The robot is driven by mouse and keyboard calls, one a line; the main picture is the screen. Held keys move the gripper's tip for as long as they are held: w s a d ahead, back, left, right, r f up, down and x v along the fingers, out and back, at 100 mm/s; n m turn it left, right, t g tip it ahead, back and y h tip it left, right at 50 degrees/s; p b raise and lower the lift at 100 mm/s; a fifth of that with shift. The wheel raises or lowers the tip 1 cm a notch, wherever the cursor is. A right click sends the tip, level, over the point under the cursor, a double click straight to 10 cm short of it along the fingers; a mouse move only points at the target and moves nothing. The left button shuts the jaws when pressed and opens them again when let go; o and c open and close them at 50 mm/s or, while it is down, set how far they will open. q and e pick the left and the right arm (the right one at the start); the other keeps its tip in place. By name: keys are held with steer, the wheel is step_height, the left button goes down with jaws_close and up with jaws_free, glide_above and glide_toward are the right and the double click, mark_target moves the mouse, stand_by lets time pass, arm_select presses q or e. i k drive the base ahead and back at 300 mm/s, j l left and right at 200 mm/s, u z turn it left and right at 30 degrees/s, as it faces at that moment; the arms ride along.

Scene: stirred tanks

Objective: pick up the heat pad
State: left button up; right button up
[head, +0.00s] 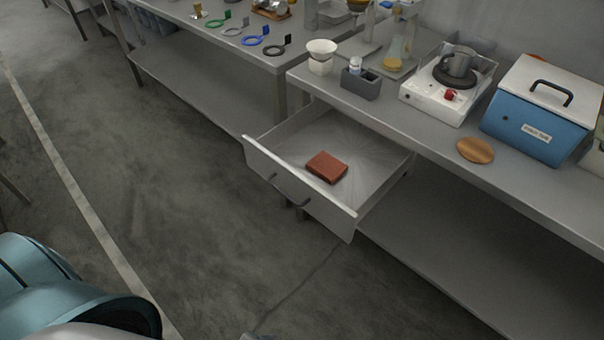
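A reddish-brown flat rectangular block (326,167), which looks like the heat pad, lies flat in an open drawer (375,160). The drawer is pulled out from under the bench, with its dark handle on the front panel. Nothing else is visible in the drawer. Neither of my grippers shows in the head view; only teal and white parts of my own body appear at the bottom left.
The bench (420,125) above the drawer holds a blue box with a white lid (535,115), a white hot plate with a metal pot (447,90), a wooden disc (475,150) and a grey block (361,84). Open floor (190,190) lies before the drawer.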

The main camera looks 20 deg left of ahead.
mark_target(327, 168)
steer(key=j+z, duration=0.3)
steer(key=j, duration=0.6)
steer(key=k+j+z, duration=0.1)
steer(key=j+z, duration=0.2)
steer(key=j, duration=0.55)
